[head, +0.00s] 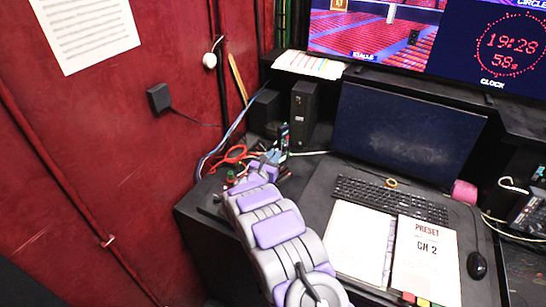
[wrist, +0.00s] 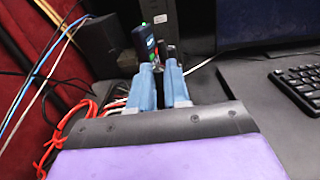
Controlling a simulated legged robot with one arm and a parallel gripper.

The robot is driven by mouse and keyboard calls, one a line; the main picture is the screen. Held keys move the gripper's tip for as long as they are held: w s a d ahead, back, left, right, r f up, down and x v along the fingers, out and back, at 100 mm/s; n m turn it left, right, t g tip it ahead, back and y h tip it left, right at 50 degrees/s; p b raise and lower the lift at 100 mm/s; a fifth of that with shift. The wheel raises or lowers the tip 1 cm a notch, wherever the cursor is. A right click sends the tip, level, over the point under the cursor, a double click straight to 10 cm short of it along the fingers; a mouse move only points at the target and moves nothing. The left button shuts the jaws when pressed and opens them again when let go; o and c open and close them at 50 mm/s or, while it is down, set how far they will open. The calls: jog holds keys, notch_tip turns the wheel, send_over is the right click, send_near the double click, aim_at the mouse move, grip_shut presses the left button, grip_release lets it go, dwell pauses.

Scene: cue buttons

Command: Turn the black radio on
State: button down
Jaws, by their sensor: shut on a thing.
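A small black radio (head: 284,133) stands roughly upright at the back left of the dark desk. In the wrist view the radio (wrist: 144,42) leans slightly left and shows a lit blue-green patch and a small green spot near its top. My gripper (head: 272,157) reaches it from the front. Its two blue fingers (wrist: 161,72) are shut on the radio's lower part, which they hide. I cannot tell whether the radio's base touches the desk. Its knob or switch is too small to make out.
A black tower box (head: 303,113) stands just behind the radio, with a dark speaker (wrist: 98,45) to the left. Red cables (head: 236,155) lie left of the gripper. A monitor (head: 405,132), keyboard (head: 385,199) and papers (head: 358,243) fill the right.

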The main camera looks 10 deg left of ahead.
jog(key=m+h+p, duration=0.1)
jog(key=m+g+h+p, duration=0.1)
jog(key=h+p, duration=0.1)
jog(key=m+g+h+p, duration=0.1)
jog(key=shift+w+a+r+h, duration=0.1)
jog(key=shift+w+a+h, duration=0.2)
jog(key=shift+a, duration=0.1)
jog(key=shift+a+m+g+h, duration=0.1)
jog(key=shift+m+g+h, duration=0.2)
jog(key=shift+m+h, duration=0.1)
jog(key=shift+m+g+h, duration=0.3)
jog(key=shift+m+g, duration=0.1)
